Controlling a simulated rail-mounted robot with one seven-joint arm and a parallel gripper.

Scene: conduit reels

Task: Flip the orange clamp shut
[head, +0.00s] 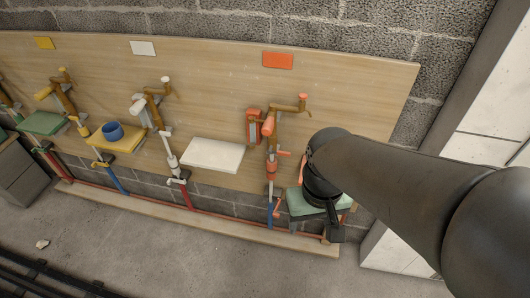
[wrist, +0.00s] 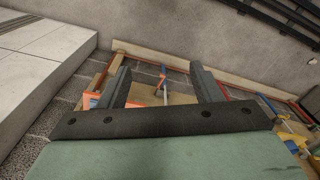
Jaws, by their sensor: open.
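Below the orange label plate (head: 278,60) is a station with orange parts on a brown pipe. An upright orange frame (head: 253,127) with a grey inside stands left of the pipe, and a small orange lever (head: 283,153) sticks out lower down. I cannot tell for sure which part is the clamp, or whether it is open. In the wrist view my gripper (wrist: 161,76) is open, with nothing held between its fingers. Small orange and blue parts show beyond the gap, and an orange edge (wrist: 92,100) shows by the left finger.
A white shelf (head: 212,154) is left of the orange station. Farther left are the white-labelled and yellow-labelled stations, with a blue cup (head: 113,131) on a yellow shelf (head: 128,143). Red pipe runs along the board's foot.

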